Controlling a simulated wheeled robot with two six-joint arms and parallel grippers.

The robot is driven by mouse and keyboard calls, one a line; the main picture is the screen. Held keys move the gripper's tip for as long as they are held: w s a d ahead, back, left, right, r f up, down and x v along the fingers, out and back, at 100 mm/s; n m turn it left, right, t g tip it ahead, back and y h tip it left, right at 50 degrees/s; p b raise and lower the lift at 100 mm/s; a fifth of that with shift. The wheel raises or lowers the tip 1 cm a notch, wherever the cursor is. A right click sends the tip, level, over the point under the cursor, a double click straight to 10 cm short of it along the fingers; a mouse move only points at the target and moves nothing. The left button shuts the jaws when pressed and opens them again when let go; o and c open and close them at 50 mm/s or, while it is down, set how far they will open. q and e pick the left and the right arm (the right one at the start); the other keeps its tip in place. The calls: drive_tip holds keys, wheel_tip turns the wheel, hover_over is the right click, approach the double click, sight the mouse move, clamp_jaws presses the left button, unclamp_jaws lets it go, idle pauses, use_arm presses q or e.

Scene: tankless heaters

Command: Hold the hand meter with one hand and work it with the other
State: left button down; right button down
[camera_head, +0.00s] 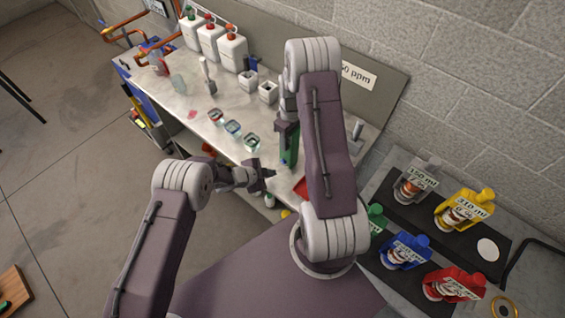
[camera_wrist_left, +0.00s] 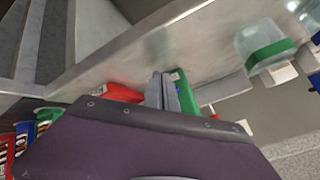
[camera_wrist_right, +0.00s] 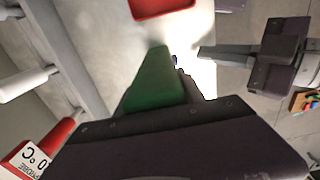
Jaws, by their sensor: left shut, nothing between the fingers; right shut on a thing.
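The green hand meter (camera_head: 289,153) hangs over the bench's front part. My right gripper (camera_head: 287,128) is shut on it from above. In the right wrist view the meter (camera_wrist_right: 157,82) fills the middle, with a small blue spot beside its far end. My left gripper (camera_head: 270,173) is shut and empty, just left of the meter's lower end. It also shows in the right wrist view (camera_wrist_right: 203,52), pointing at the meter across a small gap. In the left wrist view its closed fingertips (camera_wrist_left: 163,88) appear close beside the green meter (camera_wrist_left: 184,93); contact cannot be told.
The bench (camera_head: 190,97) holds several small cups, white pots (camera_head: 268,92) and white jugs (camera_head: 232,50) at the back. A red tray (camera_head: 302,188) lies near the meter. Several coloured containers, such as a blue one (camera_head: 404,251), stand on a dark mat at right.

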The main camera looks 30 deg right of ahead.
use_arm(q)
drive_tip(key=shift+s+a, duration=0.2)
drive_tip(key=shift+a, duration=0.45)
drive_tip(key=shift+s+a, duration=0.15)
drive_tip(key=shift+a, duration=0.45)
use_arm(e)
drive_tip(key=c, duration=0.6)
unclamp_jaws()
drive_tip(key=shift+c, duration=0.2)
